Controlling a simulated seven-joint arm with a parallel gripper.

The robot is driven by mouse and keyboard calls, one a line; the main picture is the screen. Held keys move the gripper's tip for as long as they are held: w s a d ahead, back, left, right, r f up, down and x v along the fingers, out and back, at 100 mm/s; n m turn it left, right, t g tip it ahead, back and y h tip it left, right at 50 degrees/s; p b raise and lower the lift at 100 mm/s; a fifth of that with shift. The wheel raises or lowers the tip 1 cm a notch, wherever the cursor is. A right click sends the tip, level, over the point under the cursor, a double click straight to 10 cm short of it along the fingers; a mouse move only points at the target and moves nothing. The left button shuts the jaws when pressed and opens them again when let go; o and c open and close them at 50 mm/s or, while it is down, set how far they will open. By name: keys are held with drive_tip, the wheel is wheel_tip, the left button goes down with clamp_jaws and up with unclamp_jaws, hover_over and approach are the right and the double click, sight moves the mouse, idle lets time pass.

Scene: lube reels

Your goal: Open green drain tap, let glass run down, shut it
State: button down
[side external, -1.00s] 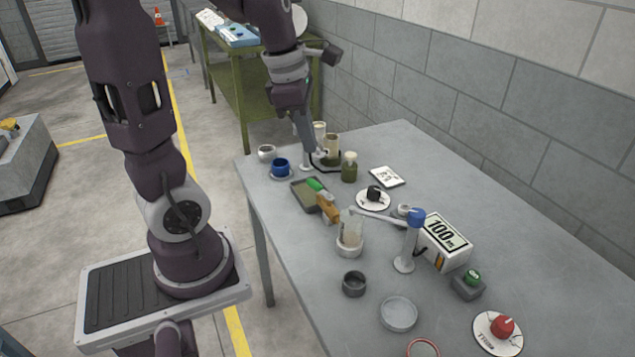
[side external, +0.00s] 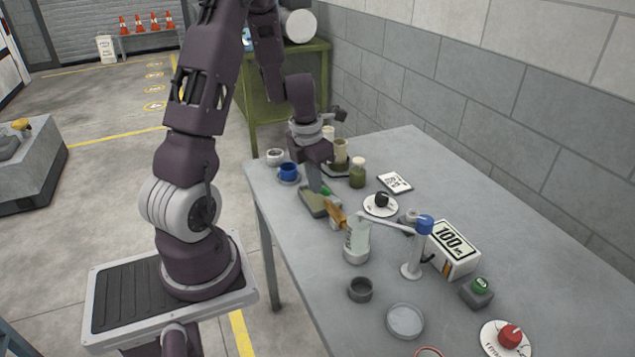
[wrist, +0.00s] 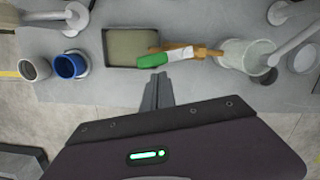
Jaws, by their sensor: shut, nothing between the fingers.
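The green tap handle (wrist: 152,61) sticks out from an orange tap body (wrist: 205,51) and lies roughly in line with it, its tip over the tray's edge. In the side external view the orange tap (side external: 336,214) leads to the upright glass (side external: 357,242), which looks pale; its level is hard to read. A shallow tray (side external: 312,204) with a dull green floor lies under the handle's end. My gripper (wrist: 158,78) is shut and empty, its tips just beside the green handle. I cannot tell whether they touch it.
A blue cup (side external: 288,172) and a grey-white cup (side external: 275,157) stand left of the tray. A jar (side external: 357,174) and a black knob (side external: 381,199) are behind. A blue-topped post (side external: 411,260) with an arm over the glass stands right. Table front right is partly clear.

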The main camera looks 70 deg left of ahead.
drive_tip(key=shift+w+a+f, duration=0.1)
drive_tip(key=shift+w+f, duration=0.2)
drive_tip(key=shift+w, duration=0.15)
drive_tip(key=shift+w+a+m, duration=0.4)
drive_tip(key=shift+w+m, duration=0.2)
drive_tip(key=shift+w, duration=0.05)
